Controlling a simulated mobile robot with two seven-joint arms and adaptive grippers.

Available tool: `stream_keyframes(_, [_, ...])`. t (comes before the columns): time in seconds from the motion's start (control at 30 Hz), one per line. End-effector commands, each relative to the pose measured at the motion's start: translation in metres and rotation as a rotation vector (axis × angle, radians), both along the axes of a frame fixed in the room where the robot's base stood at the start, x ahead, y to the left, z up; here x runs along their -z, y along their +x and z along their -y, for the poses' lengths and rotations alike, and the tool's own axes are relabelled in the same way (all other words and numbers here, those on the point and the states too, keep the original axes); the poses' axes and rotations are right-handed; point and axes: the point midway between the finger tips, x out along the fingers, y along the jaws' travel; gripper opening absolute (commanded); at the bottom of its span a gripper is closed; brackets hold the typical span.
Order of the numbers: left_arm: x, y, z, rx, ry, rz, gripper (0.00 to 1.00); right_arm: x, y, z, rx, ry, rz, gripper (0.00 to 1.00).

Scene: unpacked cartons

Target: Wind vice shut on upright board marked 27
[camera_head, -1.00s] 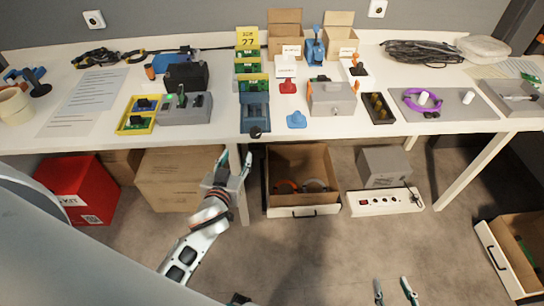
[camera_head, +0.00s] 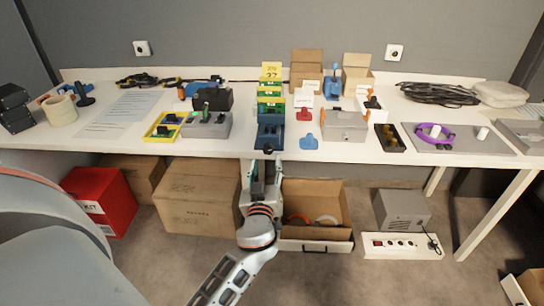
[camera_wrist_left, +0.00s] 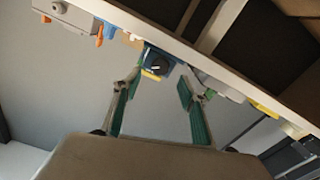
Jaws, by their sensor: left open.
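The blue vice (camera_head: 270,136) stands at the table's front edge, its round dark knob (camera_head: 268,149) facing me. Green boards (camera_head: 270,90) stand in a row behind it, with a yellow sign reading 27 (camera_head: 271,72) above them. I cannot tell from here how tightly the vice holds a board. My left gripper (camera_head: 262,163) is open and empty, just in front of and below the knob. In the left wrist view the knob (camera_wrist_left: 156,68) shows beyond and between the open green-padded fingers (camera_wrist_left: 158,95), apart from them. My right gripper is out of view.
The white table edge (camera_head: 200,154) runs close above my left gripper. A grey control box (camera_head: 208,125) stands left of the vice. A blue piece (camera_head: 309,142) and a grey case (camera_head: 344,125) lie right. An open carton (camera_head: 338,205) is below.

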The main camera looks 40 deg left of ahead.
Motion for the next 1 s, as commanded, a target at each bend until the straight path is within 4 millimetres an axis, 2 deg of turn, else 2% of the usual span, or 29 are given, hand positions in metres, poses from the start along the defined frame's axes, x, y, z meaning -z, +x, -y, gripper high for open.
stream_keyframes(0.1, [-0.005, 0.016, -0.011, 0.0, 0.004, 0.004, 0.42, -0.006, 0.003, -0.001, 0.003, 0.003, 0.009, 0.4])
stream_keyframes(0.4, [-0.002, 0.051, -0.031, 0.002, 0.003, 0.0, 0.42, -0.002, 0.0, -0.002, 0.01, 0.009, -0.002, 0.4])
stream_keyframes(0.8, [0.0, 0.057, -0.035, 0.0, 0.0, -0.001, 0.42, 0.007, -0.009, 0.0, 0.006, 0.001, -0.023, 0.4])
stream_keyframes(0.83, [0.0, 0.057, -0.035, 0.0, 0.0, -0.001, 0.37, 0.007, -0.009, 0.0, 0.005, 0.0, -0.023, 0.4])
stream_keyframes(0.97, [0.0, 0.057, -0.035, 0.0, 0.0, -0.001, 0.04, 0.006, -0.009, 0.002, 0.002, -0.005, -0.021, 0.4])
stream_keyframes(1.0, [0.0, 0.057, -0.035, 0.0, 0.0, -0.001, 0.04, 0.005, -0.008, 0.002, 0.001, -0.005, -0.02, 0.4])
